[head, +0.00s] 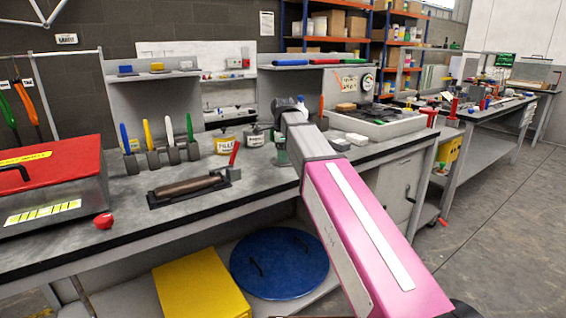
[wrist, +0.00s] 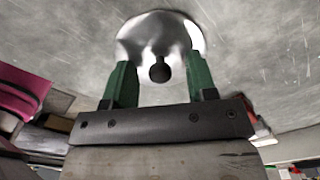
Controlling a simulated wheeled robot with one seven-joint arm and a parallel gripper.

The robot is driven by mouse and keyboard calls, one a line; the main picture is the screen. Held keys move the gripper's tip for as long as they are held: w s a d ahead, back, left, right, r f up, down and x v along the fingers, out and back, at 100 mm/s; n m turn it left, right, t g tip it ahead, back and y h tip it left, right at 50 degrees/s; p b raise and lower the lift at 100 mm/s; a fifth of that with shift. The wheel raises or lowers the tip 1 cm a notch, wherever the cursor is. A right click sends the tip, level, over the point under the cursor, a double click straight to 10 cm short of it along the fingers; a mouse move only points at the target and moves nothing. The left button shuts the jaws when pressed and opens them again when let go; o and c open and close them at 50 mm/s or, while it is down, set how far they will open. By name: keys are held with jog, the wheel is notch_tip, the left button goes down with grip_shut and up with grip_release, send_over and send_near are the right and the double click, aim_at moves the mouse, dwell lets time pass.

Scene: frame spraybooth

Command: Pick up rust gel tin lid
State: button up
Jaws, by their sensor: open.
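In the wrist view a shiny round metal lid (wrist: 143,30) with a small dark knob (wrist: 160,73) lies just beyond my gripper (wrist: 160,62). My gripper's two green fingers are apart, one on each side of the knob, with visible gaps between knob and fingers. The fingertips overlap the lid's near edge in the picture; I cannot tell whether they touch it. In the head view my arm reaches down over the bench, and its end hides the lid, so I cannot make the lid out there.
A yellow-labelled filler tin (head: 225,144) and a grey tin (head: 254,138) stand left of my arm on the workbench (head: 140,212). A sanding block tool (head: 187,188) lies nearer. A red-lidded box (head: 55,170) is at left, a grey tray (head: 375,128) at right.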

jog(key=shift+f, duration=0.1)
grip_shut()
